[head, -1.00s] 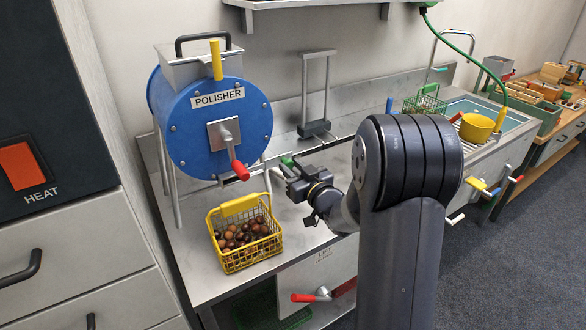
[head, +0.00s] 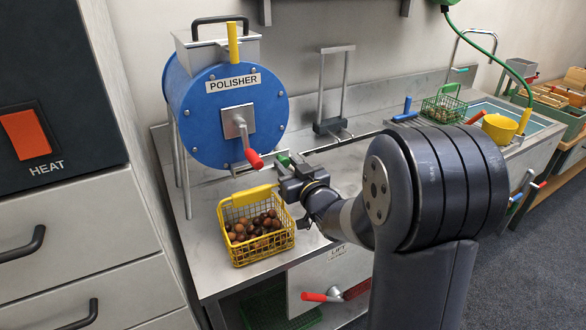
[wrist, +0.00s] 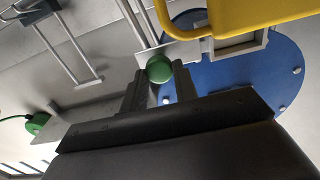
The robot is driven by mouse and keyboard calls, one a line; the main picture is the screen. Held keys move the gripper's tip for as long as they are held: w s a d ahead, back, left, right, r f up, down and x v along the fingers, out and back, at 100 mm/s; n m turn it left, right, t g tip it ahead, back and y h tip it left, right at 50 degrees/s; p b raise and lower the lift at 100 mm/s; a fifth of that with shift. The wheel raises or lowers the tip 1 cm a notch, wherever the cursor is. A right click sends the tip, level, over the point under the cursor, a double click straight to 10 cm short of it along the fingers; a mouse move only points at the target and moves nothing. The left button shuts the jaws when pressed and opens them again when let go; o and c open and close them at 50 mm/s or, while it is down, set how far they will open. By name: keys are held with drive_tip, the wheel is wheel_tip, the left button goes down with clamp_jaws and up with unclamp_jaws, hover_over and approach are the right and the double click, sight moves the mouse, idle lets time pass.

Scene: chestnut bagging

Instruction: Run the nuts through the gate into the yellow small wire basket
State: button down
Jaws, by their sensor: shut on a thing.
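The yellow small wire basket (head: 238,251) stands on the steel bench below the blue polisher, with several brown nuts (head: 250,229) heaped in it. My gripper (head: 287,172) is just behind and to the right of the basket. It is shut on a green knob (head: 283,159) at the polisher's lower right. The gate's opening is not clearly visible.
The blue polisher (head: 205,120) has a red-tipped crank in front. A metal stand (head: 330,127) is behind my gripper. A green wire basket (head: 444,108) and a yellow bowl (head: 499,128) are by the sink. A red-tipped lever (head: 322,297) is on the bench front.

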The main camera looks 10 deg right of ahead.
drive_tip(key=shift+a, duration=0.1)
drive_tip(key=c, duration=1.1)
unclamp_jaws()
drive_tip(key=shift+s+a, duration=0.1)
drive_tip(key=b+v, duration=0.1)
drive_tip(key=v, duration=0.9)
drive_tip(key=shift+s, duration=0.4)
